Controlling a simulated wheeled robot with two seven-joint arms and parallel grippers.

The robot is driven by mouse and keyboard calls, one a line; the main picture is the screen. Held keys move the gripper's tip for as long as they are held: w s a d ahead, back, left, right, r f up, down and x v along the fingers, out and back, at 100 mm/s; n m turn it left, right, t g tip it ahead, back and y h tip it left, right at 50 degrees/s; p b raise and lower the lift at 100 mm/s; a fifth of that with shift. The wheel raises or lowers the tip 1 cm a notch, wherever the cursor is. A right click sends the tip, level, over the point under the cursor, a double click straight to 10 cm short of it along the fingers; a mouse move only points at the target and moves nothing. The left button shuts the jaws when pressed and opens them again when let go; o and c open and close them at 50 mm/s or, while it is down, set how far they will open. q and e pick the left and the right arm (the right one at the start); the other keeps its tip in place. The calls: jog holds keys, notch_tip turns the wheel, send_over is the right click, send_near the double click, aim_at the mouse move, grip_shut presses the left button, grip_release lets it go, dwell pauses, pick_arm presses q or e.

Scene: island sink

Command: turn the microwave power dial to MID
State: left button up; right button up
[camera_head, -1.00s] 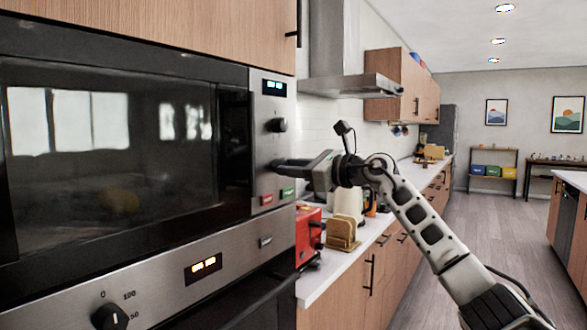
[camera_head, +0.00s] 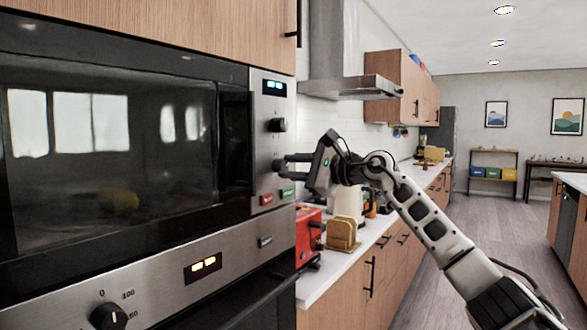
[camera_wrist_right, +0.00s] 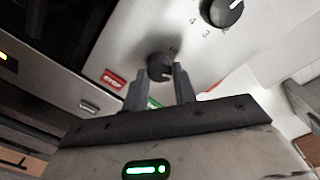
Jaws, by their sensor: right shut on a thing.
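The microwave (camera_head: 110,150) fills the left of the head view, with a steel control panel (camera_head: 262,150) on its right side. The panel has an upper black dial (camera_head: 277,125), also seen with number marks in the wrist view (camera_wrist_right: 222,12). A lower black dial (camera_wrist_right: 160,67) sits nearer the red STOP button (camera_wrist_right: 112,78). My right gripper (camera_head: 284,163) is at this lower dial, its two fingers one above the other. In the wrist view the gripper (camera_wrist_right: 160,74) is shut on the lower dial, a finger on each side. Its setting is unreadable. My left gripper is out of view.
A green button (camera_head: 287,193) sits just below the gripper. An oven with its own dial (camera_head: 108,317) is under the microwave. A red appliance (camera_head: 308,235) and a toast-shaped holder (camera_head: 342,235) stand on the counter at right. The floor (camera_head: 490,235) is open.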

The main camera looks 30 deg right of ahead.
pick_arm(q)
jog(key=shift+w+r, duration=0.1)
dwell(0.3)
pick_arm(e)
jog(key=o, duration=1)
jog(key=shift+s, duration=0.15)
pick_arm(q)
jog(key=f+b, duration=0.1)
jog(key=b, duration=0.2)
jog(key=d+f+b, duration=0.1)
jog(key=b, duration=0.3)
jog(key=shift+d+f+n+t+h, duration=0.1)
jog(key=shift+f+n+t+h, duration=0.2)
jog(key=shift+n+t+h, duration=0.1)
pick_arm(e)
jog(key=v, duration=1.5)
jog(key=shift+s, duration=0.35)
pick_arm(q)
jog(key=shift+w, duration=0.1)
